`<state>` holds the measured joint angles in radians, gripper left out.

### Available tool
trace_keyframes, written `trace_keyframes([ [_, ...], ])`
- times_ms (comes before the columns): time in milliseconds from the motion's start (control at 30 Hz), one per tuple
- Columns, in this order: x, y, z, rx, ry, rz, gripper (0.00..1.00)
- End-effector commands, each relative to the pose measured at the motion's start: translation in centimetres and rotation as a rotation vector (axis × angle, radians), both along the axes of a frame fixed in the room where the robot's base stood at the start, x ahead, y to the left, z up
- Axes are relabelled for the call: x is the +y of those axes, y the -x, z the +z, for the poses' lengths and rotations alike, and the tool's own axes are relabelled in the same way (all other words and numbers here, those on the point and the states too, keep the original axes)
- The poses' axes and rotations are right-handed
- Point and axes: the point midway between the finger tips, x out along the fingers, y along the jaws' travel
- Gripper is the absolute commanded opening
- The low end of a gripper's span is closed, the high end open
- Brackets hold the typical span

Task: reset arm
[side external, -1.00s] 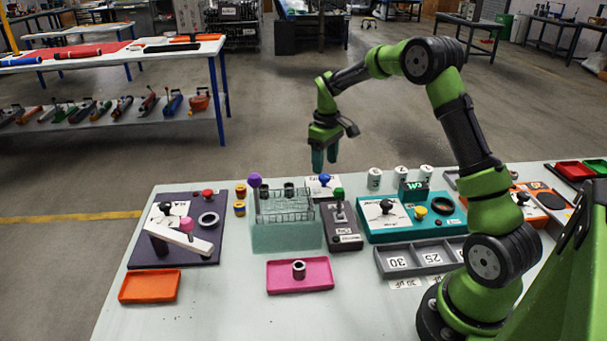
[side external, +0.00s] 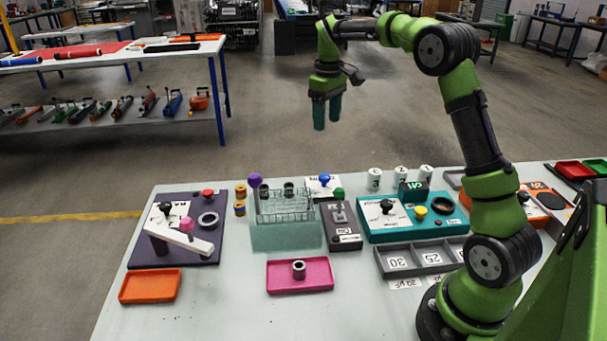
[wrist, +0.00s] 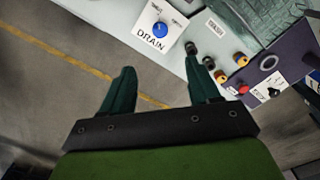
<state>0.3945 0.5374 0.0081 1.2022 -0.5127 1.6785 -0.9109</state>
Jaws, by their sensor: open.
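My gripper (side external: 327,113) is raised high above the far edge of the table, pointing down with nothing between its teal fingers. In the wrist view the two fingers (wrist: 153,92) are spread apart, with floor showing between them. Below it on the table stand a clear tube rack (side external: 285,207) holding dark tubes and a white drain panel with a blue knob (side external: 324,180). The drain panel (wrist: 152,42) also shows at the top of the wrist view. A pink tray (side external: 318,275) holds one upright dark-rimmed tube (side external: 298,269).
A purple panel (side external: 207,250) with a white lever stands at the left, behind an orange tray (side external: 150,286). A grey switch box (side external: 348,243), a teal panel (side external: 372,233) and white cylinders (side external: 400,173) stand to the right. The air around my gripper is clear.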

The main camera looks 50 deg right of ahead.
Motion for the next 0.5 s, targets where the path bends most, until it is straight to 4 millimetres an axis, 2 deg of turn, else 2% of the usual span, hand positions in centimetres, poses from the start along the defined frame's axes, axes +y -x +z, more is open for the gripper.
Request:
trace_keyframes([
  [133, -0.2, -0.3, -0.1, -0.015, 0.011, -0.043, 0.61],
  [200, 0.0, 0.0, -1.5, -0.011, 0.004, -0.096, 0.61],
  [267, 0.6, 0.6, -1.8, -0.025, -0.002, -0.144, 0.61],
  [367, 2.9, 2.0, -1.3, -0.07, -0.012, -0.214, 0.61],
  [500, 6.9, 4.8, 0.2, -0.158, -0.038, -0.298, 0.61],
])
